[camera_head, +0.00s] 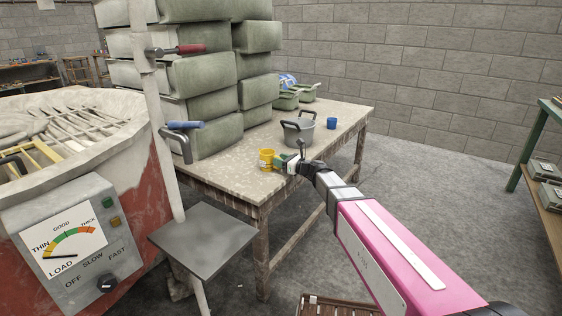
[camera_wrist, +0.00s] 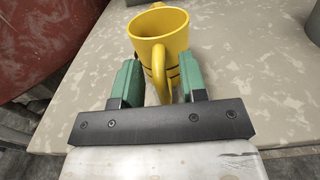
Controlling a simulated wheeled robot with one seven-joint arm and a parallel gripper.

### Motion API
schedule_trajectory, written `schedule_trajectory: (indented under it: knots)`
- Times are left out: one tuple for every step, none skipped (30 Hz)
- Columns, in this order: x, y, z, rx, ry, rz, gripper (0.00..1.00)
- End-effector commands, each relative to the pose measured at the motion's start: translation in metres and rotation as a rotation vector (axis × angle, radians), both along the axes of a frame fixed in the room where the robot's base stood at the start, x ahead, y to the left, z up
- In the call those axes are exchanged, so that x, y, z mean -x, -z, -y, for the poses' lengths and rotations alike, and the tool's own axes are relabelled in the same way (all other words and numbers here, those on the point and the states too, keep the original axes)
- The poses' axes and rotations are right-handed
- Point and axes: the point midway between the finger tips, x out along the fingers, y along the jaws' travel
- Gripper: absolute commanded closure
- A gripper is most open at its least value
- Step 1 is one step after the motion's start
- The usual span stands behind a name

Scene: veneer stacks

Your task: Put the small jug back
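A yellow jug (camera_head: 266,159) stands upright on the near edge of the worn table (camera_head: 235,180). It also shows in the wrist view (camera_wrist: 158,38), with its handle pointing toward my gripper. My gripper (camera_head: 282,162) is just to the right of the jug, low over the table. In the wrist view its two green fingers (camera_wrist: 157,78) are open, one on each side of the handle, with a gap beside it. Whether the fingertips touch the jug's body I cannot tell.
A grey pot with handles (camera_head: 305,131) stands behind my gripper, and a blue cup (camera_head: 331,123) is to its right. Green bins (camera_head: 286,101) sit farther back. Stacked grey-green blocks (camera_head: 203,75) rise at the left. A grey plate on a post (camera_head: 204,238) is in front.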

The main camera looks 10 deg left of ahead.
Motion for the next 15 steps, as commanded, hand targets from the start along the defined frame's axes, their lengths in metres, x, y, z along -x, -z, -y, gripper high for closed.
schedule_trajectory:
  knots:
    - [0.000,0.000,0.000,0.000,0.000,0.000,0.61]
    - [0.000,0.000,0.000,0.000,0.000,0.000,0.61]
    - [0.000,0.000,0.000,0.000,0.000,0.000,0.61]
    - [0.000,0.000,0.000,0.000,0.000,0.000,0.61]
    - [0.000,0.000,0.000,0.000,0.000,0.000,0.61]
    - [0.000,0.000,0.000,0.000,0.000,0.000,0.61]
    - [0.000,-0.001,0.000,0.000,0.000,0.000,0.61]
    - [0.000,-0.002,0.000,0.000,0.000,0.000,0.61]
    - [0.000,-0.003,0.000,0.000,0.000,0.000,0.61]
    - [0.002,-0.003,0.003,0.000,0.001,0.000,0.61]
    - [0.003,-0.003,0.006,0.000,0.001,0.000,0.61]
    - [0.005,-0.003,0.011,0.000,0.002,-0.001,0.61]
    - [0.007,-0.003,0.015,0.000,0.002,-0.001,0.61]
    - [0.009,-0.003,0.020,0.000,0.002,-0.001,0.61]
    - [0.013,-0.003,0.026,0.000,0.002,-0.001,0.61]
